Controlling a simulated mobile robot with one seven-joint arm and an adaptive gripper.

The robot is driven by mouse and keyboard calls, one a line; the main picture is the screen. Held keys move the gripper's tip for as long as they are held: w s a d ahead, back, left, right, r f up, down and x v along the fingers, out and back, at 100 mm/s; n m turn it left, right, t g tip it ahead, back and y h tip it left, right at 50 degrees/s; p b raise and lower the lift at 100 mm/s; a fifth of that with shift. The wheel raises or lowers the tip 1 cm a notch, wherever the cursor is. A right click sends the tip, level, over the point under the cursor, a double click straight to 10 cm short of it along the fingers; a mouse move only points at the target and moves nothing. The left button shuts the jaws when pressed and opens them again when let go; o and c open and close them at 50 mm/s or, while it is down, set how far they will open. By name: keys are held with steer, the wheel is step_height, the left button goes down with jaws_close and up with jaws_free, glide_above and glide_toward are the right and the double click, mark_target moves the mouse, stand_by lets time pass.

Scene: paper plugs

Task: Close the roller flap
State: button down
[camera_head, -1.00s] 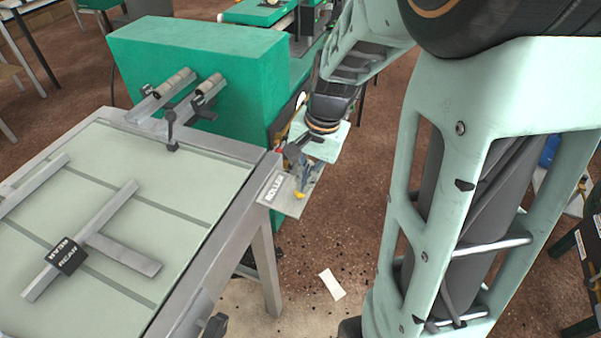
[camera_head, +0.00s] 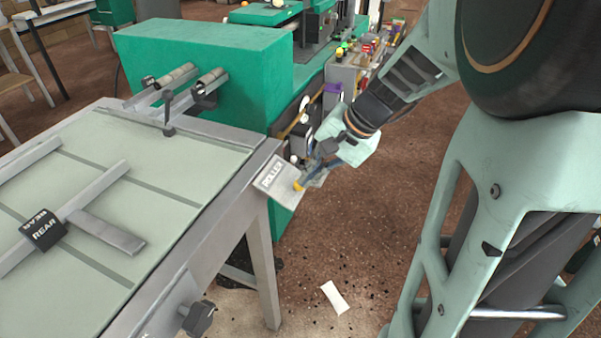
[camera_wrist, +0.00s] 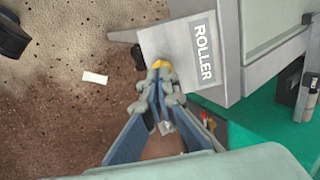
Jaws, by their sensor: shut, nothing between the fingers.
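The roller flap (camera_head: 287,196) is a grey metal plate labelled ROLLER with a yellow knob (camera_head: 299,185). The flap's hinge is not clearly visible.
The grey table (camera_head: 205,220) lies left of the flap, with a clamp bar labelled REAR (camera_head: 45,230). The green machine (camera_head: 200,60) stands behind. A white paper (camera_head: 335,298) lies on the floor, which is otherwise open right of the flap.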

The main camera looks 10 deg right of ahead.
mark_target(302, 193)
steer(key=shift+w+f+t+y+b, duration=0.1)
steer(key=shift+f+t+y+b, duration=0.75)
steer(key=shift+b, duration=1.25)
steer(key=shift+f+t+y+b, duration=0.15)
steer(key=shift+f+y+b, duration=0.4)
steer(key=shift+f+b, duration=1.1)
steer(key=b+x, duration=0.1)
steer(key=b, duration=0.1)
steer(key=b+x, duration=0.3)
steer(key=b, duration=0.1)
steer(key=shift+f+b, duration=0.4)
steer(key=shift+f, duration=0.25)
steer(key=shift+b+x, duration=0.6)
steer(key=shift+x, duration=0.35)
steer(key=shift+a, duration=0.15)
